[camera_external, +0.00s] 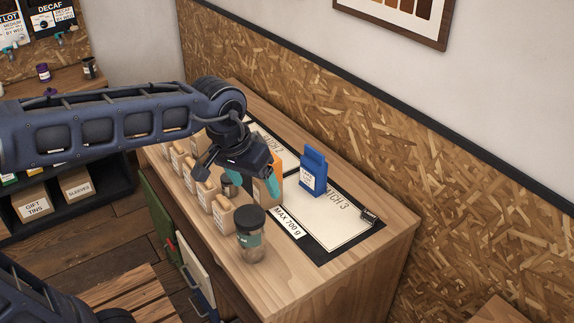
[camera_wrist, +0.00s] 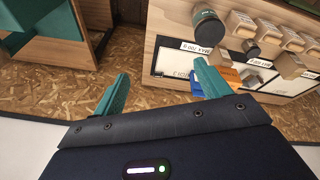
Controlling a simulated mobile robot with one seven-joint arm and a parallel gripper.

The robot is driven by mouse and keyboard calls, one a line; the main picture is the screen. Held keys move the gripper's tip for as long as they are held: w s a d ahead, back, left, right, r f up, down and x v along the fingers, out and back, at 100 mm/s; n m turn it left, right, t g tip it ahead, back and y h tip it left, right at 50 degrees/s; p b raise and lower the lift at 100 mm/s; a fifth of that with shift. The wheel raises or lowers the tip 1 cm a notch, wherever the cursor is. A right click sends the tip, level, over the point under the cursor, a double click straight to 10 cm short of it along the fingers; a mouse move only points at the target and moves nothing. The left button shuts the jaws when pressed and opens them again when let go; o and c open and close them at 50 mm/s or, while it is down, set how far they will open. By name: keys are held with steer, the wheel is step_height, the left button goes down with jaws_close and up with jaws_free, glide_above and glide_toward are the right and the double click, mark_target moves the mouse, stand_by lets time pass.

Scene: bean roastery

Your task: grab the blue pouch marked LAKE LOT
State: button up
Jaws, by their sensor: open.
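The blue pouch (camera_external: 314,172) stands upright on the counter at the edge of the BATCH 3 mat, with a white label whose small print I cannot read for certain. My gripper (camera_external: 268,181) is open and empty, left of the pouch and apart from it in the external view. In the wrist view my gripper (camera_wrist: 160,70) has its two teal fingers spread with nothing between them. A bit of blue, probably the pouch (camera_wrist: 235,86), shows low beside the right finger and is partly hidden there.
An orange-topped pouch (camera_external: 276,164) stands between my gripper and the blue pouch, partly hidden. A dark-lidded jar (camera_external: 251,240) stands near the counter's front edge. Several tan pouches (camera_external: 222,215) line that edge. The white BATCH 3 mat (camera_external: 330,225) is mostly clear. A wood-chip wall (camera_external: 440,165) runs behind.

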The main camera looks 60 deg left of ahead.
steer(key=w+a+n, duration=0.2)
steer(key=w+a, duration=0.1)
steer(key=w, duration=0.3)
steer(key=w+a+n, duration=0.2)
steer(key=w+a, duration=0.1)
steer(key=w, duration=0.4)
steer(key=n+g, duration=0.3)
steer(key=n, duration=0.7)
glide_above(315, 150)
step_height(315, 150, down, 17)
steer(key=shift+f, duration=0.15)
steer(key=shift+w+a+f, duration=0.15)
steer(key=shift+a+f, duration=0.1)
steer(key=shift+f, duration=0.2)
step_height(315, 150, down, 11)
steer(key=shift+d+r, duration=0.1)
steer(key=shift+r, duration=0.1)
steer(key=shift+c, duration=0.3)
steer(key=c, duration=1.5)
